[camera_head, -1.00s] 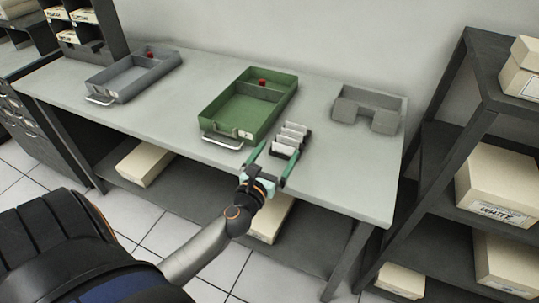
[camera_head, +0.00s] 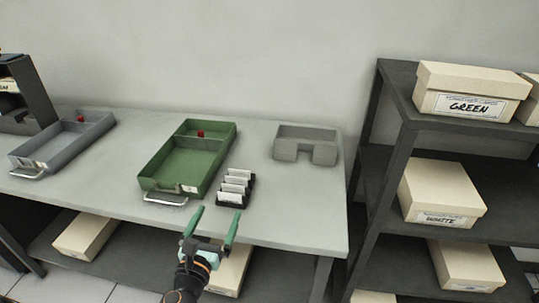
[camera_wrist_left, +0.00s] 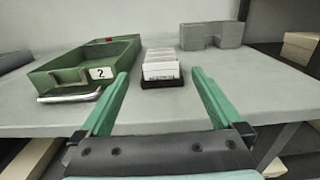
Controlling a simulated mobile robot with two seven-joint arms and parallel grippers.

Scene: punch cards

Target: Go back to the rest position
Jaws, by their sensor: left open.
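My left gripper (camera_head: 212,228) is open and empty, with green fingers spread apart, at the front edge of the grey table (camera_head: 290,215). In the left wrist view the fingers (camera_wrist_left: 160,92) point toward a small black rack of white cards (camera_wrist_left: 161,70), with clear space between. In the head view the card rack (camera_head: 236,188) stands on the table just beyond the fingers. A green tray (camera_head: 160,166) with a red item in its back compartment is left of the rack. My right gripper is not in view.
A grey tray (camera_head: 60,152) lies at the table's left. A grey notched holder (camera_head: 306,140) stands at the back right. A dark shelf (camera_head: 395,150) at right holds cream boxes, including one labelled GREEN (camera_head: 466,98). More boxes sit under the table.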

